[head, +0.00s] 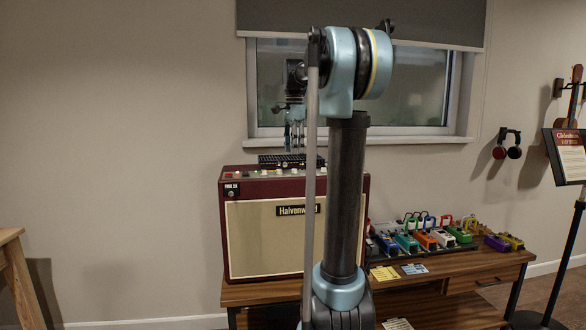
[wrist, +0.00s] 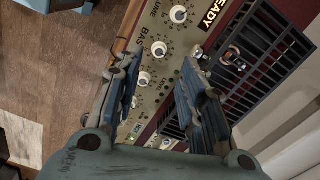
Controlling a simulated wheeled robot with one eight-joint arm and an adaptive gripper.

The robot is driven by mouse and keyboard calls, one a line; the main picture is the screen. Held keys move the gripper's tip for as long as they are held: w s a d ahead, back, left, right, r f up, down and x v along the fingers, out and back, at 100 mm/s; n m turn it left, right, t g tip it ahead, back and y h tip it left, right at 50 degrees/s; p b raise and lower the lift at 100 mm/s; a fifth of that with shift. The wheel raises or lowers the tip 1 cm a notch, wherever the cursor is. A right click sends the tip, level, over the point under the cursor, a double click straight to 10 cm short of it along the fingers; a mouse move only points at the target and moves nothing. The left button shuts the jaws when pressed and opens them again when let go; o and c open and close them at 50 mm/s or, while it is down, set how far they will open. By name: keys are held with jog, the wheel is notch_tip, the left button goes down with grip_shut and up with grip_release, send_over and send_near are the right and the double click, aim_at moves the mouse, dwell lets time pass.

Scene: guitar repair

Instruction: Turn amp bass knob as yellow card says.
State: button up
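The dark red amp (head: 272,237) stands on the desk, its control panel along the top. In the wrist view, the panel (wrist: 150,30) has several cream knobs. A knob (wrist: 159,49) beside lettering that seems to read BASS lies between my gripper's (wrist: 164,68) fingertips in the picture. My gripper is open, with no visible contact with the knob. Another knob (wrist: 143,78) sits lower between the fingers, and one (wrist: 178,14) sits higher. In the head view, my gripper (head: 295,145) points down over the amp's top. The yellow card (head: 384,273) lies on the desk; its writing is too small to read.
A black grille (wrist: 265,60) lies along the panel. A READY label (wrist: 214,14) is by the knobs. A blue card (head: 414,269) is next to the yellow one. Colourful pedals (head: 425,240) fill the desk's right. A window (head: 410,90) is behind; my arm hides part of the amp.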

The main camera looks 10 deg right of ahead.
aim_at(294, 169)
notch_tip(294, 169, down, 8)
jog(key=shift+r, duration=0.25)
grip_shut()
